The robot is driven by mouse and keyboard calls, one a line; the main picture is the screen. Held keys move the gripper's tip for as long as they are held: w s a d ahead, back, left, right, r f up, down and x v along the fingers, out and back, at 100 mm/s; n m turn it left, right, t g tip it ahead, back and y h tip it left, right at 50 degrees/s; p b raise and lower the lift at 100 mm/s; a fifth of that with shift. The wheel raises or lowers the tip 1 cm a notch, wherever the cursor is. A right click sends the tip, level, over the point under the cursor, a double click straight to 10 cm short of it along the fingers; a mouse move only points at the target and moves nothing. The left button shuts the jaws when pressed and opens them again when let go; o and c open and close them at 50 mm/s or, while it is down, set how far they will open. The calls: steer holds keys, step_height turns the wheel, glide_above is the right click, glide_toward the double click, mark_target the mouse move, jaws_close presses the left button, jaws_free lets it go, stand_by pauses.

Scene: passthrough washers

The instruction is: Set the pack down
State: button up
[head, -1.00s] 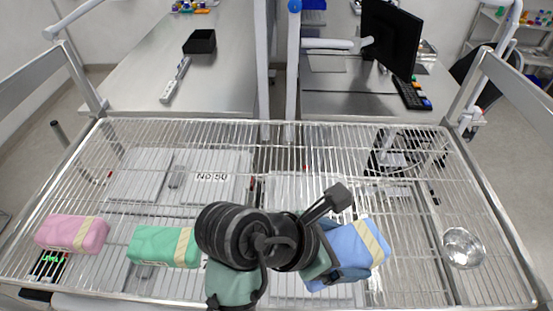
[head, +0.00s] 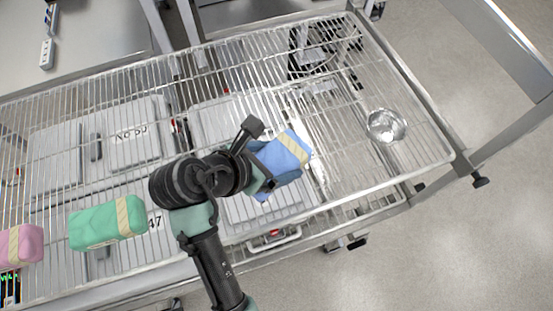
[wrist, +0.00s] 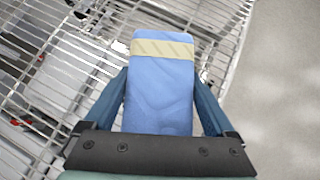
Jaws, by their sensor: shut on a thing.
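The blue pack (head: 284,152) has a pale yellow band around it. It is in my gripper (head: 270,170), on the right side of the wire rack (head: 215,75). In the wrist view the blue pack (wrist: 158,95) lies between the two blue fingers of my gripper (wrist: 160,105), which are shut on its sides. The rack's wires show beyond and to the left of the pack. I cannot tell whether the pack touches the wires or hangs above them. My wrist covers part of the pack's left end in the head view.
A green pack (head: 107,222) and a pink pack (head: 20,245) lie on the rack to the left. A metal bowl (head: 386,126) stands to the right, near the rack's right edge. Bare wire lies between the blue pack and the bowl. Grey floor (head: 470,240) is beyond the edge.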

steer(key=shift+f, duration=1.2)
steer(key=o, duration=1.3)
steer(key=shift+f, duration=0.1)
steer(key=shift+o, duration=0.2)
